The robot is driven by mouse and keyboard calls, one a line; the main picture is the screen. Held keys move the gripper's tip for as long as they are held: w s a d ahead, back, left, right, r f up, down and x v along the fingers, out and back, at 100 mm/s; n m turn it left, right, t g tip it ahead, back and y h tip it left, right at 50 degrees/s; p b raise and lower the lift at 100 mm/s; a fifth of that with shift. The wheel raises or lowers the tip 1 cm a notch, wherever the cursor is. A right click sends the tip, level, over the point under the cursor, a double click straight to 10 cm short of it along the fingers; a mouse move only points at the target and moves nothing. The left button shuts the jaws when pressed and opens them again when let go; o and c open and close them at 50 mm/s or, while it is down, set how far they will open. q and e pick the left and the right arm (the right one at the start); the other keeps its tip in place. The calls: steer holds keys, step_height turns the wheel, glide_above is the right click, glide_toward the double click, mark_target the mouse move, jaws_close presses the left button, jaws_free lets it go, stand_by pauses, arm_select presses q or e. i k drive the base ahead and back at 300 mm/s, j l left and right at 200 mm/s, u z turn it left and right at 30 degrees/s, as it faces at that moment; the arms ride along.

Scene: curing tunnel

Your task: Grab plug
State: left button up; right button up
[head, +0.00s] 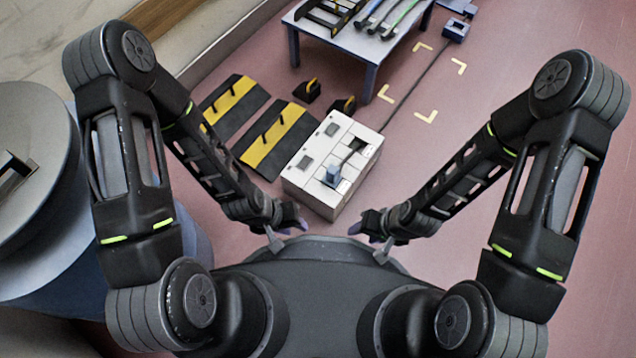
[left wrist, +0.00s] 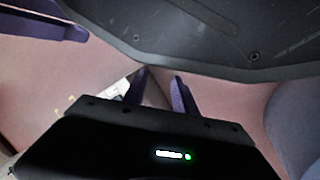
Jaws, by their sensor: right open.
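A white box (head: 309,186) with a panelled top stands on the floor just ahead of me. A small blue-grey block (head: 333,174), which may be the plug, stands up from its top near the front. A dark cable (head: 408,88) runs from the box's far side to a blue fitting (head: 455,30) on the floor; I cannot tell which of these is the plug. My left gripper (head: 291,224) is near the box's front edge; its purple fingers stand apart and empty in the left wrist view (left wrist: 160,92). My right gripper (head: 368,227) is open and empty, right of the box's front corner.
Black-and-yellow ramps (head: 278,138) lie left of the box, with small black wedges (head: 307,90) beyond them. A low table (head: 352,42) with tools stands behind. A large grey drum (head: 40,190) stands at left.

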mark_target(333, 178)
steer(key=i+l, duration=0.1)
steer(key=l, duration=0.5)
steer(key=i+l+u, duration=0.1)
steer(key=l, duration=0.45)
steer(key=i+l, duration=0.1)
steer(key=l, duration=0.5)
steer(key=u, duration=0.05)
